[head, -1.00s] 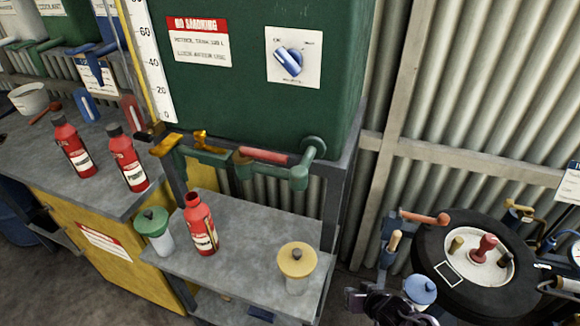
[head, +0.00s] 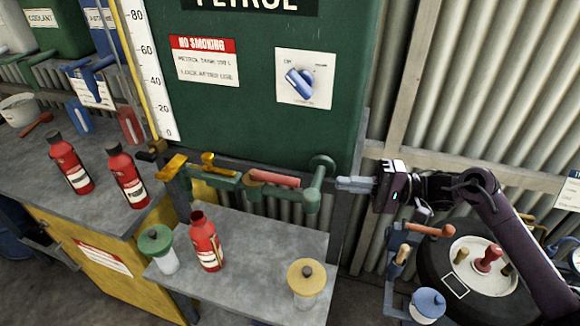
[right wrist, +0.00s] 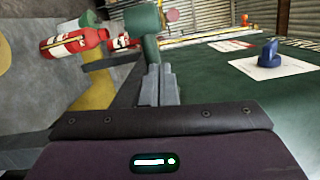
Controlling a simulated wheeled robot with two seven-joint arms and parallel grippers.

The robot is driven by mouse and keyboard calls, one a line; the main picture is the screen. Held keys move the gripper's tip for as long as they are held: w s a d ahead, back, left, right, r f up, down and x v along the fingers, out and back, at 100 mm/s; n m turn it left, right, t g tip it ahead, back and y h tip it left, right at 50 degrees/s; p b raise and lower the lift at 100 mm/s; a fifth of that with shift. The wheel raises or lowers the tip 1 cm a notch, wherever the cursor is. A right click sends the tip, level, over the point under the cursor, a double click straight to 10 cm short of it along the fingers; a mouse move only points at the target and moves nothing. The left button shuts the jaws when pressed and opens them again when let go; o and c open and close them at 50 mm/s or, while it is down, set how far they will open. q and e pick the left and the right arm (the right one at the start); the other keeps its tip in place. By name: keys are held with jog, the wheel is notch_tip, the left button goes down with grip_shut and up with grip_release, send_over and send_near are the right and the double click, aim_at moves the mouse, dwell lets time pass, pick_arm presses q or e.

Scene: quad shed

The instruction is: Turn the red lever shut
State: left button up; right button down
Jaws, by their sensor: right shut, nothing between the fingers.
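The red lever (head: 274,178) lies along the green tap pipe (head: 230,181) below the big green petrol tank (head: 240,90). It runs roughly in line with the pipe, left of the elbow that goes up to the tank. My right gripper (head: 342,184) is shut and empty, just right of that elbow and pointing left. In the right wrist view its closed fingers (right wrist: 159,85) point at the green pipe flange (right wrist: 142,20), and I cannot make out the lever there. My left gripper is not in view.
An open red bottle (head: 206,243), a green-lidded jar (head: 157,250) and a yellow-lidded jar (head: 307,285) stand on the shelf (head: 250,240) below the pipe. A yellow handle (head: 218,163) sits farther left on the pipe. A tyre (head: 445,270) lies at right.

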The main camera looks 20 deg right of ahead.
jog(key=shift+s+r+g+y, duration=0.15)
jog(key=shift+s+r+g, duration=0.05)
jog(key=shift+r, duration=0.35)
jog(key=shift+s+r+g+y, duration=0.15)
jog(key=shift+r+g, duration=0.05)
jog(key=shift+r, duration=0.3)
jog(key=p, duration=0.5)
send_near(272, 180)
jog(key=w+a, duration=0.3)
jog(key=w, duration=0.1)
jog(key=shift+s+f, duration=0.1)
jog(key=shift+f, duration=0.05)
